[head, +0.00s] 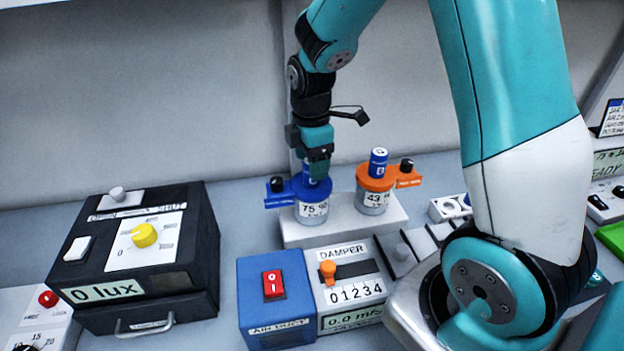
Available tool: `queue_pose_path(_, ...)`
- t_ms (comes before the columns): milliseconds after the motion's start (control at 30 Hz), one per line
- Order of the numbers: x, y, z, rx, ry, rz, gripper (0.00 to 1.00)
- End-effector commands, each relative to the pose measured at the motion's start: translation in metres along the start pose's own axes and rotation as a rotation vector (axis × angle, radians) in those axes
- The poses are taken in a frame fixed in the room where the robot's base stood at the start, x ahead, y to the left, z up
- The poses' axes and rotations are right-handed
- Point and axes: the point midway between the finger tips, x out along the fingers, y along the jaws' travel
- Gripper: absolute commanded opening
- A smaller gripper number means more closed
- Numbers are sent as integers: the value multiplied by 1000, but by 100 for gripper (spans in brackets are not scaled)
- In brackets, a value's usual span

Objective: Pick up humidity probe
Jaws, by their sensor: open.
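Two humidity jars stand on a white block. The left jar (312,212) has a blue lid and reads 75. The right jar (374,203) has an orange lid and reads 43. A blue cylinder with a white mark, which looks like a probe (379,162), stands upright in the orange lid. Another blue cylindrical piece (307,173) shows at the top of the blue lid, partly hidden by my gripper. My gripper (318,168) is open and points down right over the blue-lidded jar, around or just in front of that piece; I cannot tell which.
The white block (345,230) bears both jars. A black box with a yellow knob (145,235) stands at left. A blue switch box (275,300) and a damper panel (350,285) stand in front. The wall is close behind.

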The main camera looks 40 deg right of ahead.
Motion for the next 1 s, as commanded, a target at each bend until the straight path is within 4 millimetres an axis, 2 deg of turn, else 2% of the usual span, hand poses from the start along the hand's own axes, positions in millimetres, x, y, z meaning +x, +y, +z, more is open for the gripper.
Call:
queue_pose_path(200,24,-1,-1,0,-1,-3,69)
queue_pose_path(433,27,-1,-1,1,0,1,69)
queue_pose_path(467,27,-1,-1,1,0,1,65)
queue_pose_path(600,27,-1,-1,1,0,0,33)
queue_pose_path(700,27,-1,-1,1,0,0,14)
queue_pose_path(1000,25,0,-1,1,0,1,14)
